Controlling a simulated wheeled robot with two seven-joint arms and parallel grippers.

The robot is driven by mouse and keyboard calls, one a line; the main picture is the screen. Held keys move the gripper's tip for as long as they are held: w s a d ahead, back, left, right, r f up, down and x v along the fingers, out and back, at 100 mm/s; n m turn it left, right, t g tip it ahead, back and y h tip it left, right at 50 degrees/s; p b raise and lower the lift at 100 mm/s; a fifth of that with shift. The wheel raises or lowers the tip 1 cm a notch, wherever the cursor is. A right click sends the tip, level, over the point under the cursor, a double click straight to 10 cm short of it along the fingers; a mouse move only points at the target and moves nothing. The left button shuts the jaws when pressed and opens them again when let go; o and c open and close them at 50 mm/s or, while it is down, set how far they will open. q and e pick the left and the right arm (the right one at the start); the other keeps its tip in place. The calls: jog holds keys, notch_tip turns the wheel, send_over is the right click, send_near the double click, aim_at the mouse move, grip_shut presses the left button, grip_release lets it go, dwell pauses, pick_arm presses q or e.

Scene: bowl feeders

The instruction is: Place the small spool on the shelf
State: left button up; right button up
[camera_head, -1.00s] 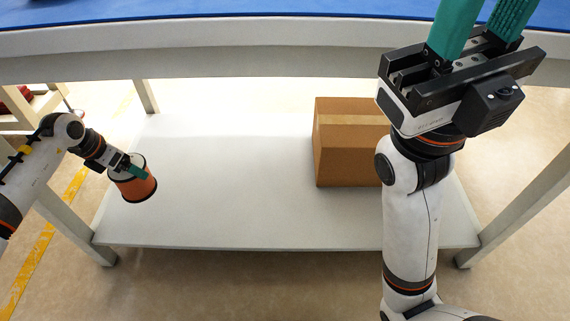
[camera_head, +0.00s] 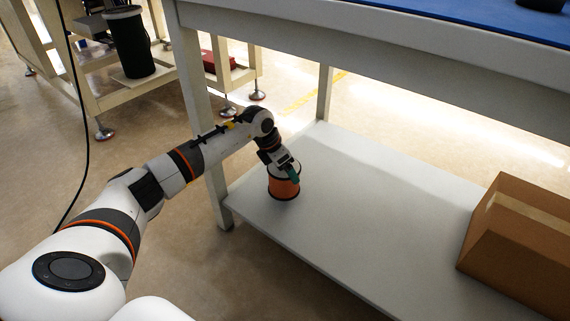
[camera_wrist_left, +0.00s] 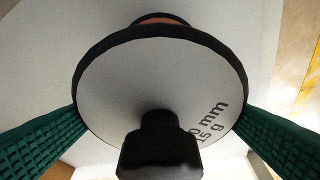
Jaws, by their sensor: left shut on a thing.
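The small spool (camera_head: 284,186) is orange with dark rims and is upright at the left end of the white lower shelf (camera_head: 350,220). It looks to be at or just above the shelf surface; I cannot tell whether it touches. My left gripper (camera_head: 292,172) is shut on the spool from above. In the left wrist view the spool's grey, dark-rimmed end face (camera_wrist_left: 150,95) with printed text fills the middle, between the green fingers of the left gripper (camera_wrist_left: 160,140). My right gripper is out of view.
A cardboard box (camera_head: 520,240) stands on the right part of the shelf. The blue-topped table (camera_head: 480,18) is overhead, with a leg (camera_head: 195,90) close by my left arm. The shelf between spool and box is clear. Another frame with a black cylinder (camera_head: 130,45) stands at the back left.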

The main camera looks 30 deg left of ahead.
pick_arm(q)
notch_tip(320, 180, down, 3)
jog(key=shift+w+f+b, duration=0.1)
jog(key=shift+f+b, duration=0.1)
jog(key=shift+b, duration=0.95)
jog(key=shift+r, duration=0.1)
